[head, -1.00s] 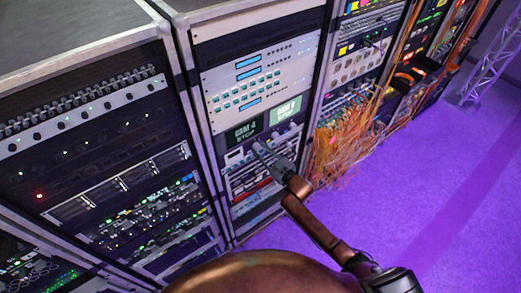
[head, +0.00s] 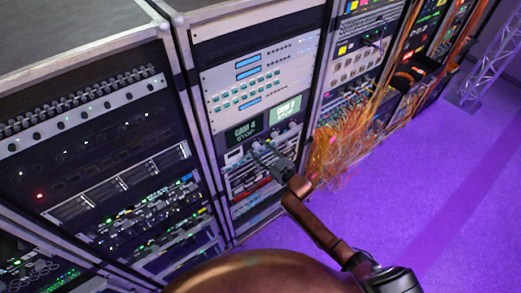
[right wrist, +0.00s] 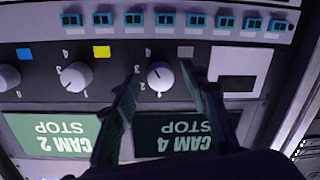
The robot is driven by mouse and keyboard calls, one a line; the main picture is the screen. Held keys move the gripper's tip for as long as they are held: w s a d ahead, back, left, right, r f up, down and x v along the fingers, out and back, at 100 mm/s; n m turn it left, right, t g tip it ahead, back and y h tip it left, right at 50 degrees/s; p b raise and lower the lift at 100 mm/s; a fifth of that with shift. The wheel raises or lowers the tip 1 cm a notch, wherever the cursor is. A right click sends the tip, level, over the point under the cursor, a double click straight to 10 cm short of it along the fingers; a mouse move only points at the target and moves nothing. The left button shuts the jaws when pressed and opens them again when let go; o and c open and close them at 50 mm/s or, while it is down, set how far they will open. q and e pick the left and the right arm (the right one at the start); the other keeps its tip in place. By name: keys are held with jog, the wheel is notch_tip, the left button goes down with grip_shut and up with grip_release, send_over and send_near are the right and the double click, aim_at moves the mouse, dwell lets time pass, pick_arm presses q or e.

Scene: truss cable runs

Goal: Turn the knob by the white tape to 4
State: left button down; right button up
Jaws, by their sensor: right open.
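The right wrist view is upside down. A pale round knob (right wrist: 160,75) sits on a dark panel beside a small greyish-white tape (right wrist: 185,51). Small numbers surround it; its pointer setting is too small to read surely. My right gripper (right wrist: 161,88) is open, with one finger on each side of this knob and no clear contact. The dark CAM 4 STOP screen (right wrist: 185,125) lies behind the fingers and is partly hidden. In the head view my right gripper (head: 261,151) is at the rack panel below the screens. My left gripper is not in view.
A second knob (right wrist: 77,75) has yellow tape (right wrist: 101,51); a third knob (right wrist: 8,77) has blue tape (right wrist: 24,54). A lit CAM 2 STOP screen (right wrist: 52,133) is alongside. Orange cables (head: 340,150) hang right of the rack; purple floor (head: 420,200) is clear.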

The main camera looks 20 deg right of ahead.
jog(key=shift+s, duration=0.1)
jog(key=shift+s+d+f, duration=0.1)
jog(key=shift+s+d, duration=0.1)
jog(key=shift+s, duration=0.1)
jog(key=v, duration=1.1)
jog(key=shift+s, duration=0.1)
